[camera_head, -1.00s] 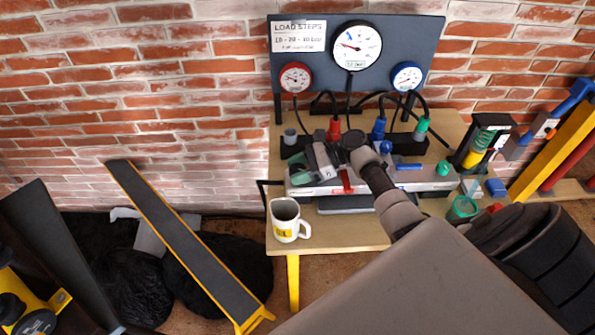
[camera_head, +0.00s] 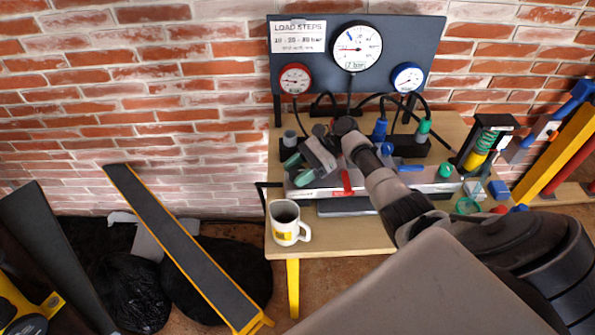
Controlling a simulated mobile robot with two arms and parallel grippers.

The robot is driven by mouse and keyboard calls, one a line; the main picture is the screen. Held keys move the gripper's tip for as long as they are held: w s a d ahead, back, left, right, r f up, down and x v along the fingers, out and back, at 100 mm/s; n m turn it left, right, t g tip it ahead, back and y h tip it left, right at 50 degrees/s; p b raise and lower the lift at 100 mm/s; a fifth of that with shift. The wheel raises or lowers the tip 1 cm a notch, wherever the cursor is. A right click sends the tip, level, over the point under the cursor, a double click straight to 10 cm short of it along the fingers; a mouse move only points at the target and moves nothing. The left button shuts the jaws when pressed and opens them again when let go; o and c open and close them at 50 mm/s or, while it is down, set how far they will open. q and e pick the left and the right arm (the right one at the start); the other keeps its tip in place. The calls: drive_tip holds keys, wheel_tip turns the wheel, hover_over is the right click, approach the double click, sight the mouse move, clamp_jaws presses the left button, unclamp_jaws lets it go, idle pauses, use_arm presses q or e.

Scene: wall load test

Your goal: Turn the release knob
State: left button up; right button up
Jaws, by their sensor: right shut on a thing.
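The hand pump (camera_head: 330,191), a long pale-grey unit with a red lever (camera_head: 347,182), a blue lever (camera_head: 409,166) and a green cap (camera_head: 446,170), lies on the wooden bench. My right gripper (camera_head: 298,170) is over the left end of this unit, its arm reaching in from the lower right. Its jaws, with green parts at the tips, are shut on what appears to be the release knob, which the fingers hide. My left gripper is not in view.
A white mug (camera_head: 288,222) stands at the bench's front left corner. Blue (camera_head: 379,130) and green (camera_head: 424,127) hose couplings rise behind the unit. A green cup (camera_head: 467,205) stands right. A yellow-edged ramp (camera_head: 185,247) leans at left beside black bags (camera_head: 130,290).

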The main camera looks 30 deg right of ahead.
drive_tip(key=o, duration=0.9)
drive_tip(key=b+v, duration=0.2)
drive_tip(key=v, duration=0.8)
drive_tip(key=shift+d+r, duration=0.15)
drive_tip(key=shift+d, duration=0.15)
